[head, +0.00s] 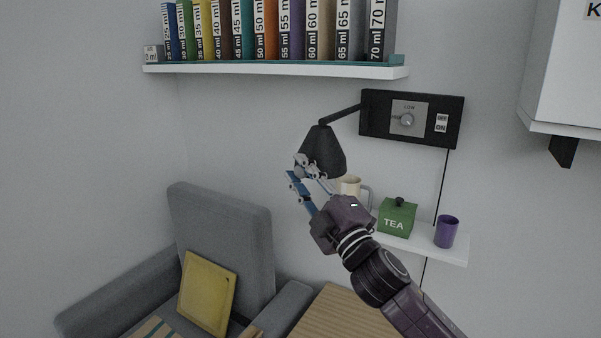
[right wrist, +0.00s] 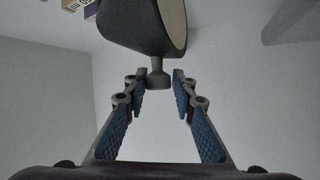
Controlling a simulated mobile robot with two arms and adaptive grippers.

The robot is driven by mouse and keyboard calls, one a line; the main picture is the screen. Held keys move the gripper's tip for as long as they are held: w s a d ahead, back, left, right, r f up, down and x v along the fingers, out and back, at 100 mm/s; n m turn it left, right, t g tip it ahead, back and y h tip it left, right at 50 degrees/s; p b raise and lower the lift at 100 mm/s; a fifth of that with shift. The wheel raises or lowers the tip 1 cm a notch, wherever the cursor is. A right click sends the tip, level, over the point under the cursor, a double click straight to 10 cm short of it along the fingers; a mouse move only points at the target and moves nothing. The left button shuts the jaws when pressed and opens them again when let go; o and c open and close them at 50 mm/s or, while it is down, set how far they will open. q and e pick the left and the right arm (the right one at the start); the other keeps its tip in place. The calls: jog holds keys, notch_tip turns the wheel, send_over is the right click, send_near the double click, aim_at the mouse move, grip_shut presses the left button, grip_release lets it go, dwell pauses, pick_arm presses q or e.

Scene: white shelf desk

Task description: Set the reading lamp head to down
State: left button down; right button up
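The reading lamp's dark conical head (head: 323,150) hangs at the end of a black arm (head: 345,114) from the wall panel. Its wide end points mostly downward in the head view. In the right wrist view the lamp head (right wrist: 145,22) fills the top, with part of its pale round opening (right wrist: 174,20) facing right. A small dark knob (right wrist: 158,79) sticks out from it. My right gripper (head: 298,172) is in front of the lamp head's lower left. Its blue-padded fingers (right wrist: 158,84) are open, with the knob between the tips and gaps on both sides. My left gripper is out of view.
A shelf of labelled books (head: 275,70) is above. The black wall panel (head: 376,112) has a dial and switch. A small shelf (head: 455,254) holds a cream mug (head: 348,186), green TEA box (head: 396,217) and purple cup (head: 446,232). A grey armchair (head: 225,220) stands lower left.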

jog(key=shift+o, duration=1.4)
jog(key=shift+d, duration=0.1)
jog(key=v, duration=1.2)
